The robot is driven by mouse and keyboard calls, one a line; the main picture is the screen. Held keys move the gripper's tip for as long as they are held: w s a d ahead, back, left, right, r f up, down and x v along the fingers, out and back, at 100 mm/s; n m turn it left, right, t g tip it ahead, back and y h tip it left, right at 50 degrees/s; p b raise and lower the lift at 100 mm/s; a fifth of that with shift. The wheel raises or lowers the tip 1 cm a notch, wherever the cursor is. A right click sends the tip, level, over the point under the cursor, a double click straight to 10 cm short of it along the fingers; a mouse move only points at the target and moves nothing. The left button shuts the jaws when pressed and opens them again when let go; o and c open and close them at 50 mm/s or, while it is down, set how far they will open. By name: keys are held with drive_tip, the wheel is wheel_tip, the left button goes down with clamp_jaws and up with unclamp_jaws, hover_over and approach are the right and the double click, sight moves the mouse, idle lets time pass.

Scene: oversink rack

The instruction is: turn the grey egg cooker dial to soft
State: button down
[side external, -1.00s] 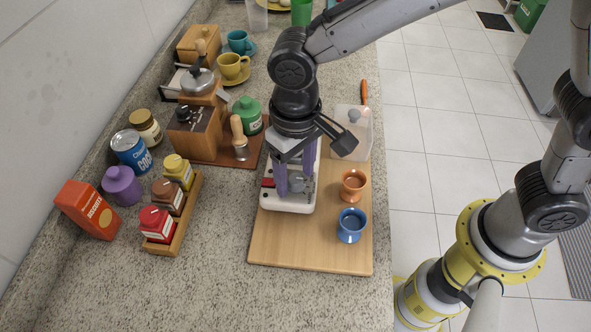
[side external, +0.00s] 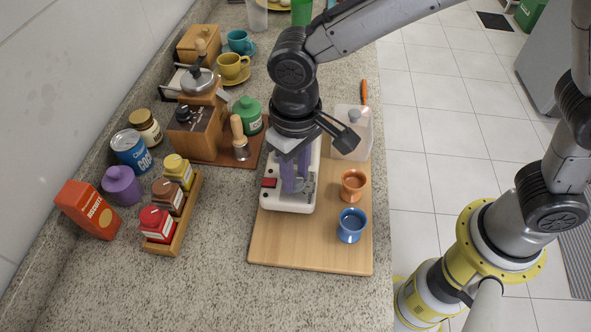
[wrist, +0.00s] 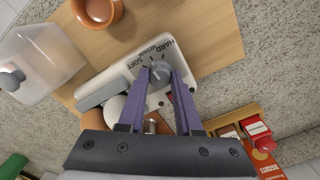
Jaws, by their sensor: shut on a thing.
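The egg cooker (side external: 275,203) is a white appliance on the wooden board, with a red switch (side external: 268,183) at its left. Its grey dial (wrist: 161,72) shows in the wrist view, beside printed words that include SOFT, MEDIUM and HARD. My gripper (wrist: 161,74) points down at the dial, with its two purple fingers on either side of it, shut on it. In the side view my gripper (side external: 297,188) is over the front part of the cooker. The fingertips partly cover the dial, and I cannot tell which word its mark points at.
An orange cup (side external: 353,185) and a blue cup (side external: 351,226) stand to the right on the board (side external: 310,255). A clear container (side external: 352,142) is behind them. A spice rack (side external: 178,232) with jars stands to the left. The board's front is clear.

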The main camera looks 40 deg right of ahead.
sight(295, 178)
drive_tip(key=n, duration=0.3)
drive_tip(key=shift+r+n, duration=0.1)
drive_tip(key=shift+n, duration=2)
drive_tip(key=shift+a, duration=0.1)
drive_tip(key=c, duration=0.6)
unclamp_jaws()
wheel_tip(295, 178, up, 14)
drive_tip(key=shift+f, duration=0.1)
